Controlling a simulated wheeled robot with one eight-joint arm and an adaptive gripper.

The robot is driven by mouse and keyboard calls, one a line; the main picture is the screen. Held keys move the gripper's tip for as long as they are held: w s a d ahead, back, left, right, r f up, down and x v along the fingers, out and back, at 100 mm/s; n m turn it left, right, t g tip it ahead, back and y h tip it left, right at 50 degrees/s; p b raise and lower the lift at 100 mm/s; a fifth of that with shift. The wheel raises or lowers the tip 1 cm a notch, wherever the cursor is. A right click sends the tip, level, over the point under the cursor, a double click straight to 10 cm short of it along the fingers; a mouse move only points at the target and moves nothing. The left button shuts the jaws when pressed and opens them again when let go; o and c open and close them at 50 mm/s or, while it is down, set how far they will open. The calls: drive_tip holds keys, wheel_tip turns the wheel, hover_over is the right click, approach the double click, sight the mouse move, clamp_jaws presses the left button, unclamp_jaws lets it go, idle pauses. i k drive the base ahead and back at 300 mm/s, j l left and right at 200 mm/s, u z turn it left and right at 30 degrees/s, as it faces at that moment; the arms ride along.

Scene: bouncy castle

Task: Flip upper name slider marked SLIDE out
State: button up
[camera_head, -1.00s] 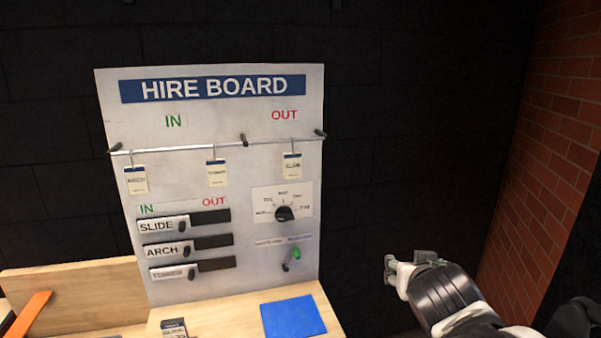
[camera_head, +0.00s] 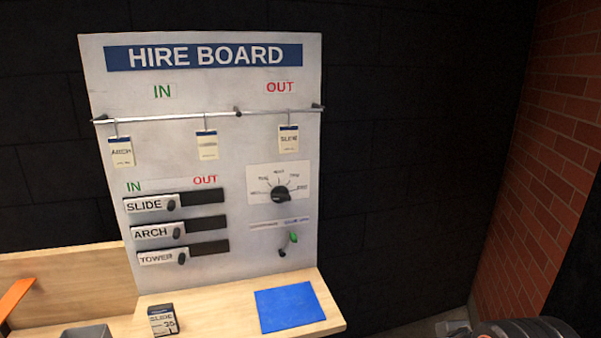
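The upper name slider marked SLIDE (camera_head: 146,205) is a white plate with a dark knob (camera_head: 171,205) at its right end. It sits at the left, under the green IN label (camera_head: 133,187), in the top of the stacked slots on the hire board (camera_head: 235,220). The dark bare slot (camera_head: 203,196) shows to its right, under the red OUT label (camera_head: 205,181). My gripper (camera_head: 452,327) shows only partly at the bottom right edge, well right of the board and apart from it. Its fingers are too cut off and small to read.
The ARCH slider (camera_head: 150,233) and TOWER slider (camera_head: 156,258) sit below, also at the left. A dial (camera_head: 280,193) and a green-tipped lever (camera_head: 292,238) are right of the slots. Tags hang from a rail (camera_head: 180,117). A blue mat (camera_head: 290,307) and SLIDE card block (camera_head: 162,320) lie on the wooden table (camera_head: 225,310).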

sight(170, 203)
drive_tip(key=u, duration=1.3)
drive_tip(key=i+j+z, duration=0.15)
drive_tip(key=j, duration=0.15)
drive_tip(key=i+j+z, duration=0.1)
drive_tip(key=j, duration=0.2)
drive_tip(key=i+l+u, duration=0.1)
drive_tip(key=l, duration=0.1)
